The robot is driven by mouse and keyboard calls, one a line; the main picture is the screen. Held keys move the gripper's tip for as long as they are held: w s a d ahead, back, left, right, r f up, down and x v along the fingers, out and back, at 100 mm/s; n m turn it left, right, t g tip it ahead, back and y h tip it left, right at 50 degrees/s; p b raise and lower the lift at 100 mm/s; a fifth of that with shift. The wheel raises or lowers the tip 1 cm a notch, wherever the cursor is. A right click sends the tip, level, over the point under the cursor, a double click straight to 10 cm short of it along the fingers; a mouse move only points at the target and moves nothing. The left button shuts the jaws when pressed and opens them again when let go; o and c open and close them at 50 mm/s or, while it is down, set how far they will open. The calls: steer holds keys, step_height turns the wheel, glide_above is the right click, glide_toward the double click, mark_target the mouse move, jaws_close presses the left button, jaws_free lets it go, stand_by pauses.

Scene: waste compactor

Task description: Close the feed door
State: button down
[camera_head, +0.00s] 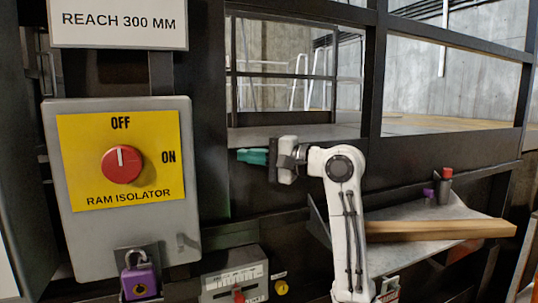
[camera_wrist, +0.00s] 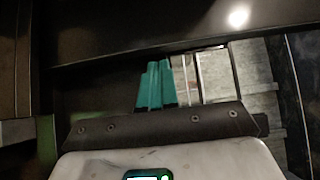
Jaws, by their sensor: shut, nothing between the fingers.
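My gripper (camera_head: 250,156) has teal fingers that are pressed together and empty. It points left, just below the sill of a dark-framed opening (camera_head: 230,118) in the head view. The fingers also show in the wrist view (camera_wrist: 156,86), in front of a dark panel (camera_wrist: 95,80), with a bright gap to their right. I cannot tell whether they touch the panel. Dark bars frame the opening, and a concrete wall and pale railings show through it. I cannot tell which framed part is the feed door, or its position.
A grey isolator box (camera_head: 55,200) at left has its red knob (camera_head: 122,164) toward OFF. A purple padlock (camera_head: 139,280) hangs below. A gauge box (camera_head: 235,275) is low centre. At right, a grey shelf (camera_head: 415,211) holds a wooden beam (camera_head: 440,230) and a red-topped cylinder (camera_head: 446,184).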

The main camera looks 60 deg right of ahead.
steer(key=shift+w+a, duration=0.4)
steer(key=shift+a, duration=0.2)
steer(key=shift+a, duration=0.1)
steer(key=w+a+p, duration=0.4)
steer(key=w+a, duration=0.1)
steer(key=a, duration=0.3)
steer(key=shift+w, duration=0.25)
steer(key=shift+d, duration=0.15)
